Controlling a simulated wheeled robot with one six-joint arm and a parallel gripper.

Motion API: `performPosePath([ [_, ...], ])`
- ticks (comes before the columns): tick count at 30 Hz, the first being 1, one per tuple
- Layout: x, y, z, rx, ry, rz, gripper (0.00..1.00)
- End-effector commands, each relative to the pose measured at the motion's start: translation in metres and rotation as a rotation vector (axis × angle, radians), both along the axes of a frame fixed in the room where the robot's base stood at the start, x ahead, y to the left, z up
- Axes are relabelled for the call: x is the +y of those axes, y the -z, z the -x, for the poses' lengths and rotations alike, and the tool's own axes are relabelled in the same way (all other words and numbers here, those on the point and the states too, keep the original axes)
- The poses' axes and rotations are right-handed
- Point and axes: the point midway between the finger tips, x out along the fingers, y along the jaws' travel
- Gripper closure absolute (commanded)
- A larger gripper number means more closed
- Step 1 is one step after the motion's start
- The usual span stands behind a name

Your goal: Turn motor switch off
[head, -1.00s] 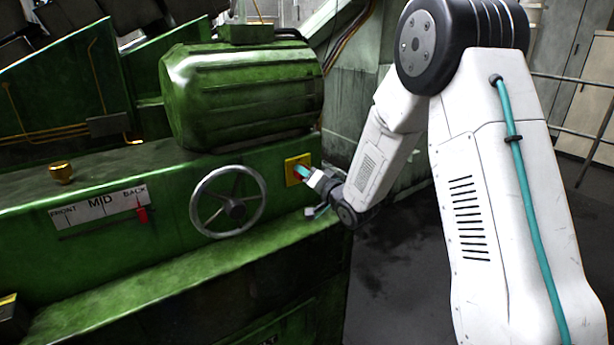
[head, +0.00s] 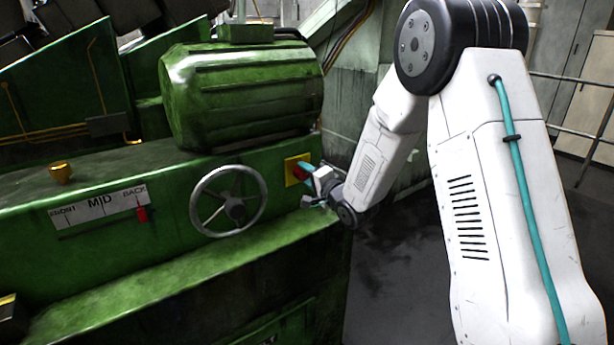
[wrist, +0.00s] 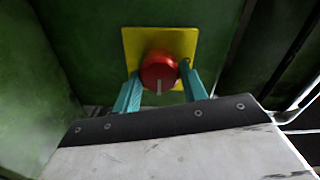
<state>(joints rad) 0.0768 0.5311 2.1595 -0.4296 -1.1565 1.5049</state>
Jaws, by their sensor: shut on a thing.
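The motor switch is a round red knob (wrist: 158,68) with a pale mark at its lower edge, on a square yellow plate (wrist: 185,42) fixed to the green machine. In the head view the red knob (head: 299,173) and yellow plate (head: 291,168) sit right of the handwheel. My gripper (wrist: 159,84) has its teal fingers on either side of the knob, shut on it. In the head view my gripper (head: 306,171) reaches the plate from the right.
A grey handwheel (head: 228,201) is just left of the switch. A red slider lever (head: 142,214) stands near BACK on the FRONT/MID/BACK scale (head: 97,207). A large green motor (head: 242,92) sits above. Dark floor (head: 400,270) lies open to the right.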

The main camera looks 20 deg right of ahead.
Motion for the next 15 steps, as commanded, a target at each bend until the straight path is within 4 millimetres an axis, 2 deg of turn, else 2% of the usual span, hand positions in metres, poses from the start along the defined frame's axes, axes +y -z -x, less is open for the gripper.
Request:
performPosePath([
  [9, -0.0005, 0.0006, 0.0003, 0.003, 0.001, -0.003, 0.81],
  [10, -0.0004, 0.0008, 0.0003, 0.003, 0.001, -0.003, 0.55],
  [12, -0.0005, 0.0006, 0.0003, 0.003, 0.001, -0.002, 0.36],
  [15, -0.0003, 0.0006, 0.0002, 0.002, 0.001, -0.003, 0.36],
])
